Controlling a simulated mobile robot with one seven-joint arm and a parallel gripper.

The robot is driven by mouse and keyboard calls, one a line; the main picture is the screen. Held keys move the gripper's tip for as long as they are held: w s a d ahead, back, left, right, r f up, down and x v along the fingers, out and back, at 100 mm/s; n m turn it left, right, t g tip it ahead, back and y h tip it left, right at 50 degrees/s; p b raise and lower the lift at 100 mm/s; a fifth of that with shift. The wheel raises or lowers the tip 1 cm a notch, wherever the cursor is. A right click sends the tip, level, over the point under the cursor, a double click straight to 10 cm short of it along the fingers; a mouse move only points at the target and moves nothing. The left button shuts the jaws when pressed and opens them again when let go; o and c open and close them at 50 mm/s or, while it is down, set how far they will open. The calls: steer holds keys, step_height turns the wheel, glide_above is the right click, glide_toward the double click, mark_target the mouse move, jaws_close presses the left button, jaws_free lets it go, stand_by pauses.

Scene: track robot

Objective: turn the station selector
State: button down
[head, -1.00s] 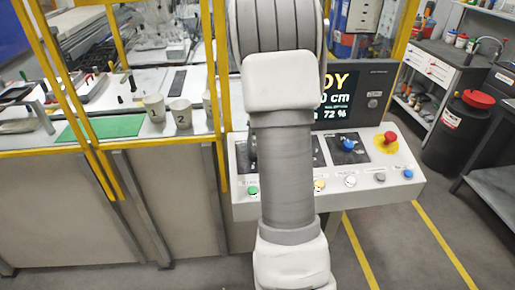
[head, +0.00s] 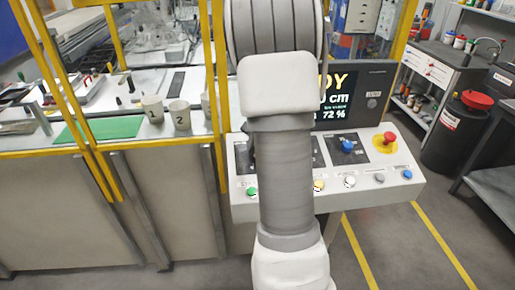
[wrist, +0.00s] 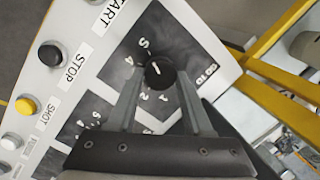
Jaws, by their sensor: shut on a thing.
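The station selector (wrist: 160,73) is a round black knob with a white pointer line, on a dark plate with numbers around it. In the wrist view it sits between the tips of my gripper (wrist: 158,82), which is shut on it. The pointer leans toward the upper left in that view, near the 4 and 5 marks. The control panel (head: 300,205) stands at the centre right of the head view. There my arm hides the selector and most of the gripper.
The panel also carries a black button (wrist: 50,54) by STOP, a yellow button (wrist: 26,106), a blue knob (head: 348,146) and a red emergency button (head: 389,138). A screen (head: 340,112) stands behind. A yellow-framed enclosure (head: 219,60) is at left, a dark bin (head: 452,135) at right.

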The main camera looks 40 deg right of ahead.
steer(key=shift+c, duration=1.5)
jaws_free()
steer(key=a+v, duration=0.1)
steer(key=v, duration=1.6)
steer(key=shift+d+r+p, duration=0.25)
steer(key=shift+d+p, duration=0.1)
steer(key=shift+d, duration=0.05)
